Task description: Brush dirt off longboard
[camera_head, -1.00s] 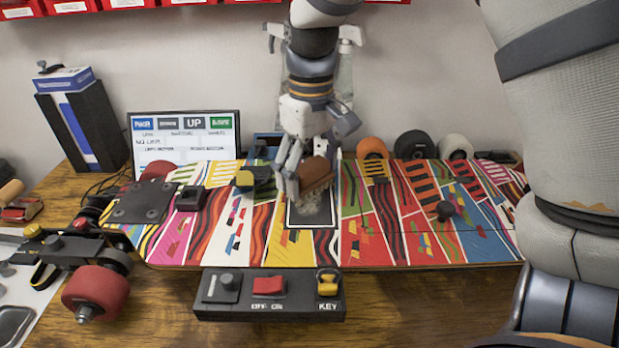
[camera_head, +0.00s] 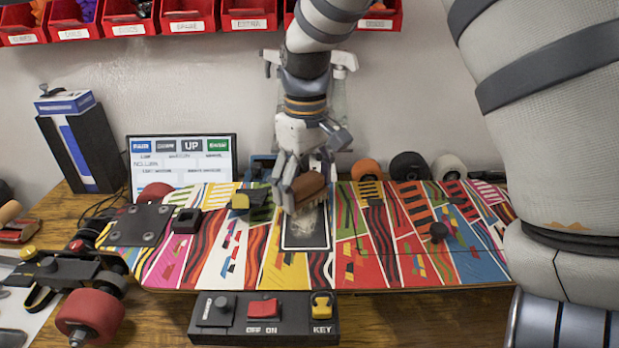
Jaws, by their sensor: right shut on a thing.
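The longboard (camera_head: 375,255) lies across the workbench, its deck covered in bright coloured stripes and patterns. A black rectangle with a pale border (camera_head: 305,236) is at its middle, with a greyish dirt patch (camera_head: 308,218) on its upper part. My right gripper (camera_head: 298,192) is shut on a brown brush (camera_head: 309,187) and holds it at the upper part of that rectangle. The gripper hides part of the brush, and I cannot tell whether the bristles touch the deck. My left gripper is not in view.
A black switch box (camera_head: 265,331) stands in front of the board. A truck with a red wheel (camera_head: 90,312) is at the left. Several loose wheels (camera_head: 409,168) and a screen (camera_head: 182,160) stand behind. Red bins (camera_head: 186,15) hang on the wall.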

